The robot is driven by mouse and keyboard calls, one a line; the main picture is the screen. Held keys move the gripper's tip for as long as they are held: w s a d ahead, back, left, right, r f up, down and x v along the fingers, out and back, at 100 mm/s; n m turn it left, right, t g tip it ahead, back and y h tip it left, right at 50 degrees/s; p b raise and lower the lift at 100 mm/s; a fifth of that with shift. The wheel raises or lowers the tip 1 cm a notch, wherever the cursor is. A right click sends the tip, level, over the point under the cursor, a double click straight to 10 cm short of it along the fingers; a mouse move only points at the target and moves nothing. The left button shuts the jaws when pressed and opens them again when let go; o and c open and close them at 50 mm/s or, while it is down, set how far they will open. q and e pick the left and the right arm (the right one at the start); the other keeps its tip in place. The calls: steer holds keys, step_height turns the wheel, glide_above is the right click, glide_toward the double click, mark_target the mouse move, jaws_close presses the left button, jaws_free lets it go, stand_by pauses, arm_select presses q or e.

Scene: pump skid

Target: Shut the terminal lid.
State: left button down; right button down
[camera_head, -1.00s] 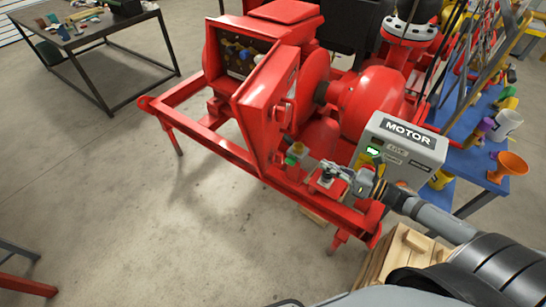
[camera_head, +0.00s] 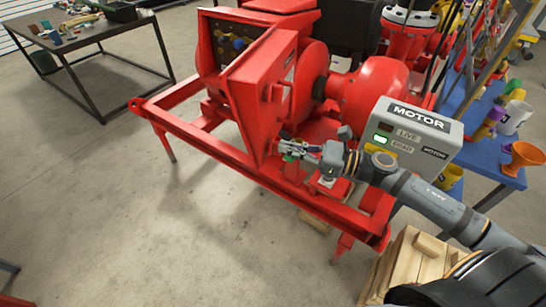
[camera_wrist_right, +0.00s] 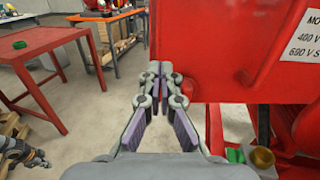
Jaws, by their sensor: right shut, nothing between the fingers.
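The red terminal box (camera_head: 222,45) on the pump skid is open, with its terminals showing inside. Its red lid (camera_head: 262,95) stands swung out from the box towards me. My right gripper (camera_head: 285,149) is shut and empty beside the lower right part of the lid. In the right wrist view the lid (camera_wrist_right: 220,60) fills the upper right, and the closed fingertips (camera_wrist_right: 159,68) are at its left edge, near the lower corner. I cannot tell whether they touch it.
The red skid frame (camera_head: 215,150) runs below the lid. A blue table (camera_head: 480,160) is at the right, a wooden crate (camera_head: 415,265) at the lower right.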

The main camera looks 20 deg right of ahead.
mark_target(261, 141)
steer(key=shift+x, duration=1.2)
steer(key=shift+w+a+r, duration=0.2)
steer(key=shift+a+r, duration=0.05)
steer(key=shift+w+a+f, duration=0.2)
steer(key=shift+w+a, duration=0.2)
steer(key=shift+a, duration=0.15)
